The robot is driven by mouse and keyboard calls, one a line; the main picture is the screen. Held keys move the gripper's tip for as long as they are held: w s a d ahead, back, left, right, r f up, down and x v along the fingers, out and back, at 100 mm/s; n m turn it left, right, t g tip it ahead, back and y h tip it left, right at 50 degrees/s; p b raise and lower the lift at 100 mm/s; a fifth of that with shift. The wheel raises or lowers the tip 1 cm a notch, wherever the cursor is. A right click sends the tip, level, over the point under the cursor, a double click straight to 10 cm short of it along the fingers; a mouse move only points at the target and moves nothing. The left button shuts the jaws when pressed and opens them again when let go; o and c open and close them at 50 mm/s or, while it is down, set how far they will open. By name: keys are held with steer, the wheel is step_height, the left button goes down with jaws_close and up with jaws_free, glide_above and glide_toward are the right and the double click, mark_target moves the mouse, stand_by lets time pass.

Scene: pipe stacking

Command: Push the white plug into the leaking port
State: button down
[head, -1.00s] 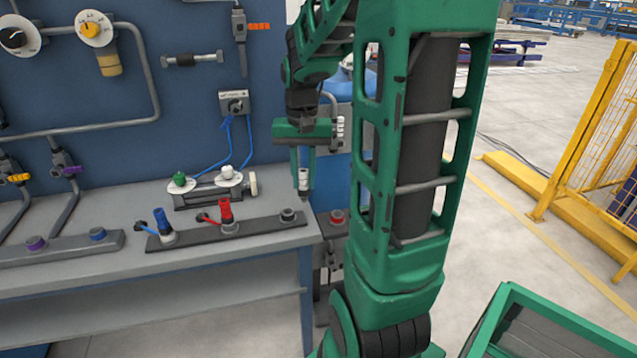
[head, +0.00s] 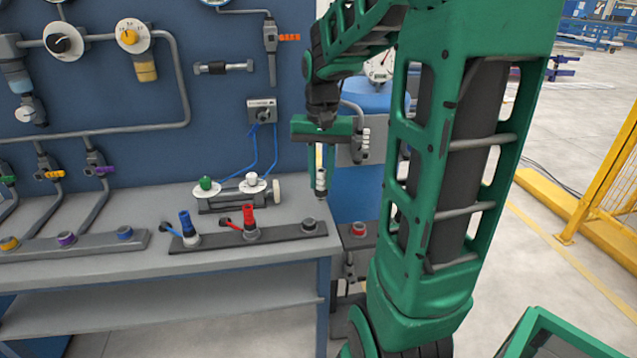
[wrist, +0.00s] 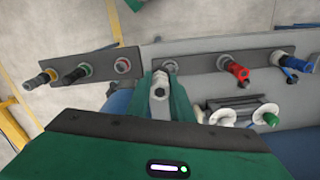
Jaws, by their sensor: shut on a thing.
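My gripper (head: 320,183) is shut on the white plug (head: 321,179) and holds it upright in the air above the bench's right end. In the wrist view the plug (wrist: 160,86) shows between the fingers (wrist: 161,100) as a pale piece with a dark end. An empty grey port (head: 309,225) is on the dark strip below and slightly left of the plug; it also shows in the wrist view (wrist: 169,67). A red-ringed port (head: 359,229) is on a separate strip to the right. I see no clear leak at any port.
Red (head: 248,222) and blue (head: 187,226) plugs stand in the same dark strip. Behind it is a fixture with green (head: 206,184) and white (head: 252,180) knobs. A blue panel (head: 215,110) with gauges and pipes rises behind the bench (head: 120,275).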

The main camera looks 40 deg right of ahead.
steer(key=shift+r, duration=2.8)
steer(key=shift+s, duration=0.1)
